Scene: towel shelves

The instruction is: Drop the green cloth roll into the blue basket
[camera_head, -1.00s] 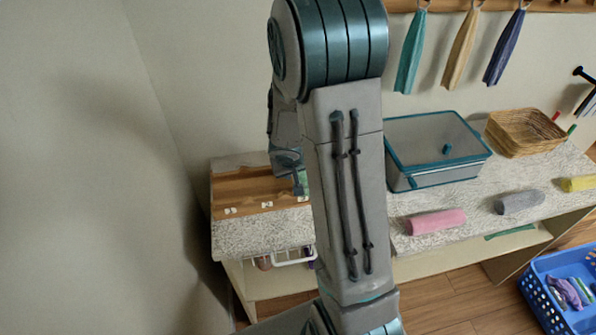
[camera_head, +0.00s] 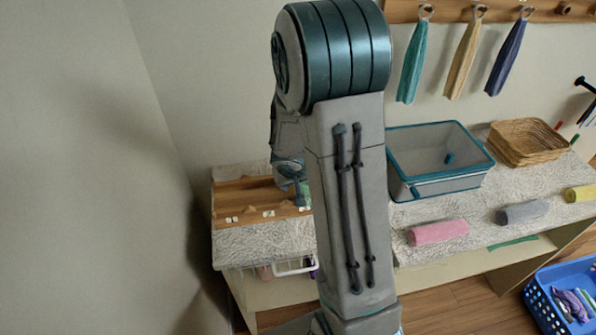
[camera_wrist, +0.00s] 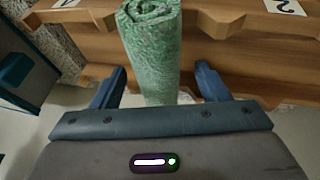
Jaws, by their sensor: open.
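The green cloth roll (camera_wrist: 152,50) stands out from the wooden rack in the wrist view, its spiral end at the top of the picture. My gripper (camera_wrist: 158,84) is open, with one finger on each side of the roll and a gap visible on both sides. In the head view my gripper (camera_head: 298,190) is at the wooden rack, partly hidden behind my arm; the roll is mostly hidden there. The blue basket (camera_head: 572,272) is at the lower right of the head view, cut by the frame edge, with several coloured cloths inside.
The wooden rack (camera_head: 240,196) with numbered labels sits on the counter's left end. A teal-rimmed bin (camera_head: 430,190), a wicker basket (camera_head: 525,150), and pink (camera_head: 438,232), grey (camera_head: 522,212) and yellow (camera_head: 581,194) rolls lie along the counter. Towels hang above.

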